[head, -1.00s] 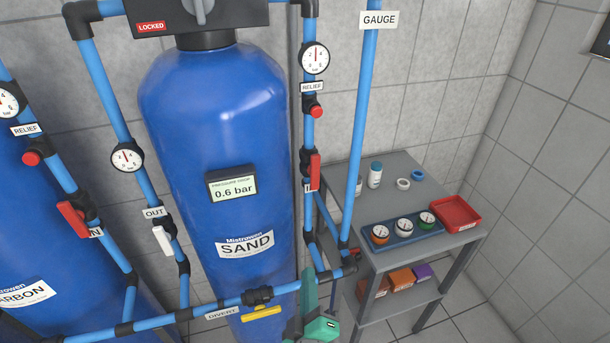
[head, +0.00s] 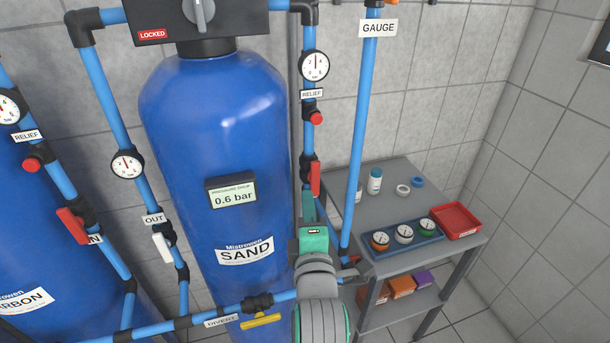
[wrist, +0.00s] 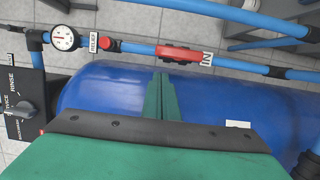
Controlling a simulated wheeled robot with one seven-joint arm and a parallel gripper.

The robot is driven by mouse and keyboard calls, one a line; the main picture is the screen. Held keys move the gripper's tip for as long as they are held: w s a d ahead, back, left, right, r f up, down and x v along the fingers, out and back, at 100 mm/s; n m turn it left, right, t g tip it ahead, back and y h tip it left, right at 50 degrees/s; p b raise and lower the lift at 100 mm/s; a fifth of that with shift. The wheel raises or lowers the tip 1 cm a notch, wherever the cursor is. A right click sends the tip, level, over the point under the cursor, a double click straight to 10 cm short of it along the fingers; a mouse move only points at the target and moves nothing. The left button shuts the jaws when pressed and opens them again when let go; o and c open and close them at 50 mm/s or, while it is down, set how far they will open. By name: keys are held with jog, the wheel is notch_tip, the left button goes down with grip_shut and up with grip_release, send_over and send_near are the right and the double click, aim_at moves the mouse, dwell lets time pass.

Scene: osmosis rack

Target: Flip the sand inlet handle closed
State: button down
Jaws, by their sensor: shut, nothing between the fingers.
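The sand inlet handle (head: 315,179) is a red lever on the blue pipe right of the sand tank (head: 215,130). It lies along its pipe. In the wrist view the red handle (wrist: 180,53) also runs along the pipe, beside the IN label (wrist: 207,58). My green gripper (head: 307,200) is just below the handle in the head view and hides its label there. In the wrist view my gripper's fingers (wrist: 162,85) are together and empty, over the blue tank and short of the handle, with a visible gap in the picture.
A pressure gauge (head: 314,65) and red relief knob (head: 316,118) sit above the handle. The gauge pipe (head: 359,130) runs close on the right. A grey table (head: 350,232) with small gauges and a red tray (head: 457,221) stands further right.

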aim_at(315, 179)
jog(key=w, duration=1)
jog(key=shift+a, duration=0.35)
jog(key=shift+s, duration=0.1)
jog(key=shift+d+m, duration=0.1)
jog(key=shift+m, duration=0.2)
